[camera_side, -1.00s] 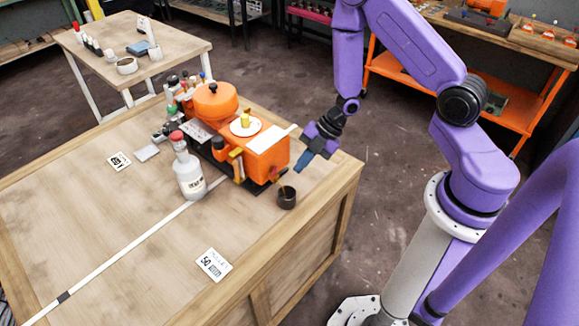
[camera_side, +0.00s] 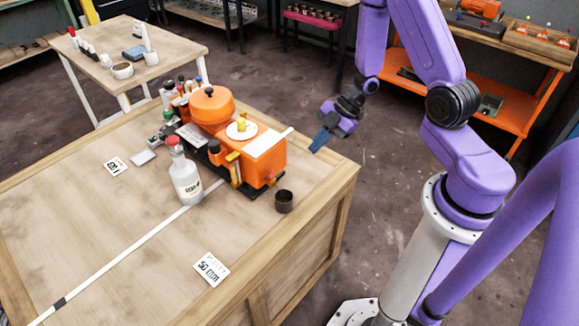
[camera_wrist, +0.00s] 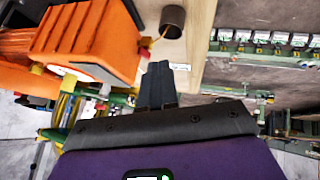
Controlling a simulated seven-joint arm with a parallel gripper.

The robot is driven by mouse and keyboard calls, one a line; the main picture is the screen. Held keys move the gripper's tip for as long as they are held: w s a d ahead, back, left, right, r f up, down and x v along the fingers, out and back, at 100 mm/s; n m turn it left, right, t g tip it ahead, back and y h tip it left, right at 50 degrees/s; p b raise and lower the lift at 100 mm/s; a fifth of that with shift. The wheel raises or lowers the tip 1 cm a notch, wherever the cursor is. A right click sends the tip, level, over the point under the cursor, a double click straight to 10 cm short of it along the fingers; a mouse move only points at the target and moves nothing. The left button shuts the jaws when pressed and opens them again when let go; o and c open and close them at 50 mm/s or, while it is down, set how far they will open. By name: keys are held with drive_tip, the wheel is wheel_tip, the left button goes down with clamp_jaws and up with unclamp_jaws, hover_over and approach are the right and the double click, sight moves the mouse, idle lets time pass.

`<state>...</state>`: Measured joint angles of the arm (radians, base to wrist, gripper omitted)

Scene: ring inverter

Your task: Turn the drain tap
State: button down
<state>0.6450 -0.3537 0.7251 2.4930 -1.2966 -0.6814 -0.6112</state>
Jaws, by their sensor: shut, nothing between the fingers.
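The orange machine (camera_side: 262,160) stands on the wooden table, with a dark cup (camera_side: 284,201) at its front right corner. A small tap-like fitting (camera_side: 272,182) shows low on the machine near the cup; its handle position is too small to tell.
A white bottle with a red cap (camera_side: 185,180) stands in front of the machine. A label card (camera_side: 211,269) lies on the bare front of the table (camera_side: 120,240). Several small bottles crowd the machine's far left. Space right of the table edge is open.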

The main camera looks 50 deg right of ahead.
drive_tip(key=m, duration=0.3)
drive_tip(key=m+t+h, duration=0.2)
drive_tip(key=m+t, duration=0.5)
drive_tip(key=m, duration=2.1)
approach(273, 174)
drive_tip(key=x, duration=0.6)
drive_tip(key=shift+w+d+f, duration=0.2)
drive_tip(key=shift+f, duration=0.15)
